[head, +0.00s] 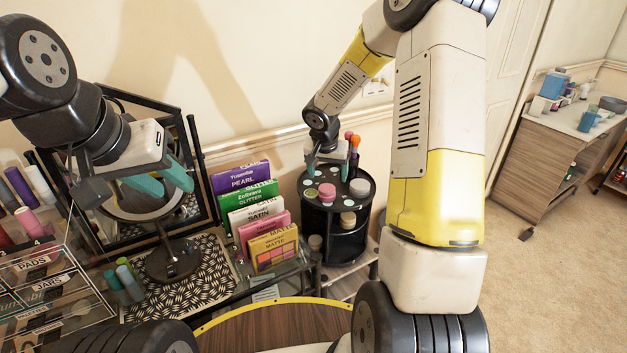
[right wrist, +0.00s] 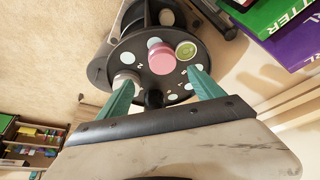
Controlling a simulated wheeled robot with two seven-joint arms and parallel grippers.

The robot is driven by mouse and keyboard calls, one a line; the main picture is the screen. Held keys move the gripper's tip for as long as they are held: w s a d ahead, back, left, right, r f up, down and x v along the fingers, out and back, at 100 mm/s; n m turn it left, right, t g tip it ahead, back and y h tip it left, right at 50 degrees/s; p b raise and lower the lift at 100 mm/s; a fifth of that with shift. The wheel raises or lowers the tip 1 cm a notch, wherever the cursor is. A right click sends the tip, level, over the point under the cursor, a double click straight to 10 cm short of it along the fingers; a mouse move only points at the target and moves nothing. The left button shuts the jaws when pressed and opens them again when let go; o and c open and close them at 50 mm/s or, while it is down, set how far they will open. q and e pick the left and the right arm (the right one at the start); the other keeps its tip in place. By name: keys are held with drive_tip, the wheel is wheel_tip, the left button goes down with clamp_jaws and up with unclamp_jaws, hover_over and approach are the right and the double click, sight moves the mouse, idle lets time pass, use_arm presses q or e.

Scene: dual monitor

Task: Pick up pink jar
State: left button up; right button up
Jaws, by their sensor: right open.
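The pink jar (head: 327,191) stands on the top of a black round organizer (head: 345,213) in the head view. In the right wrist view the pink jar (right wrist: 162,60) sits ahead of and roughly between the fingertips, not touching them as far as I can see. My right gripper (head: 327,168) is open and empty, over the organizer's back part; its teal fingers show in the right wrist view (right wrist: 163,80). My left gripper (head: 160,180) has its teal fingers apart and is empty, in front of the mirror.
A pale-lidded jar (head: 359,187) stands right of the pink one, and brushes (head: 354,158) rise close to my right gripper. Upright palettes (head: 245,205) stand left of the organizer. A mirror (head: 150,205) and clear drawers (head: 45,290) are further left.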

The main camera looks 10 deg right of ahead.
sight(327, 188)
drive_tip(key=x, duration=0.7)
drive_tip(key=shift+w+a+f, duration=0.1)
drive_tip(key=shift+a+f, duration=0.1)
drive_tip(key=shift+a, duration=0.15)
drive_tip(key=c, duration=1.5)
